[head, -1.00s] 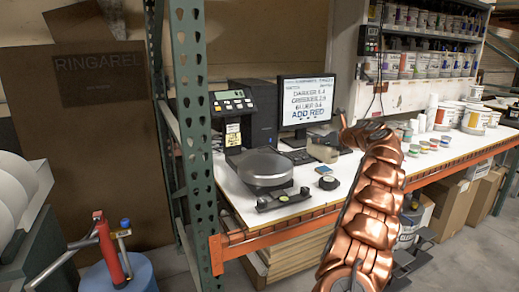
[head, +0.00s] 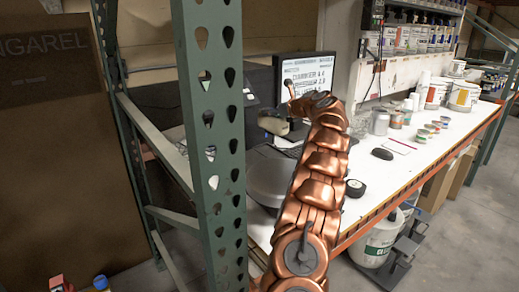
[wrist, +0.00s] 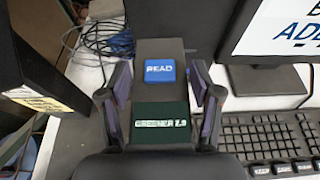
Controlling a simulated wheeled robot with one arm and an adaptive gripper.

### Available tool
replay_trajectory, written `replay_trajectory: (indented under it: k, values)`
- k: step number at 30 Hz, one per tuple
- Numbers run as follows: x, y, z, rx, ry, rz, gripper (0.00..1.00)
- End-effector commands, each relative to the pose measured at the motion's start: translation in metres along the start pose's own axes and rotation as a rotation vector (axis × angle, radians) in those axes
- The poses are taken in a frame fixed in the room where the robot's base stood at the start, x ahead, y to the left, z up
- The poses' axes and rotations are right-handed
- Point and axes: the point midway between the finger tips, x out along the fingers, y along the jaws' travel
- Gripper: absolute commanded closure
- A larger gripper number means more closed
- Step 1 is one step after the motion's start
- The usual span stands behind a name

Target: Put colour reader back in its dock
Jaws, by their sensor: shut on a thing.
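In the wrist view the colour reader (wrist: 160,100) is a dark, long device with a blue READ button and a dark green screen with pale text. My gripper (wrist: 160,80) is shut on it, one finger along each side. The screen end is nearer my wrist. In the head view my copper arm reaches over the desk, its end in front of the monitor; the reader is not clear there. I cannot make out the dock in either view.
A green perforated post (head: 213,150) stands close on the left and hides part of the desk (head: 405,165). The monitor (head: 305,75) is behind my arm. A keyboard (wrist: 265,140) lies right of the reader, and loose cables (wrist: 100,35) lie beyond it. Paint tubs (head: 463,97) stand farther right.

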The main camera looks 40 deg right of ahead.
Motion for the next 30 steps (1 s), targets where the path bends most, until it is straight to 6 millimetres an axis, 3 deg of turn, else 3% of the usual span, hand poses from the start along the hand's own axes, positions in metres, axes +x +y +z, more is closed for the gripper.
replay_trajectory:
  k: [5, 12, 30]
  values:
    - [0.002, 0.0, -0.006, 0.002, -0.003, 0.001, 1.0]
    - [0.014, 0.0, -0.038, 0.004, -0.002, 0.0, 1.0]
    - [0.033, 0.0, -0.091, 0.002, -0.003, -0.002, 1.0]
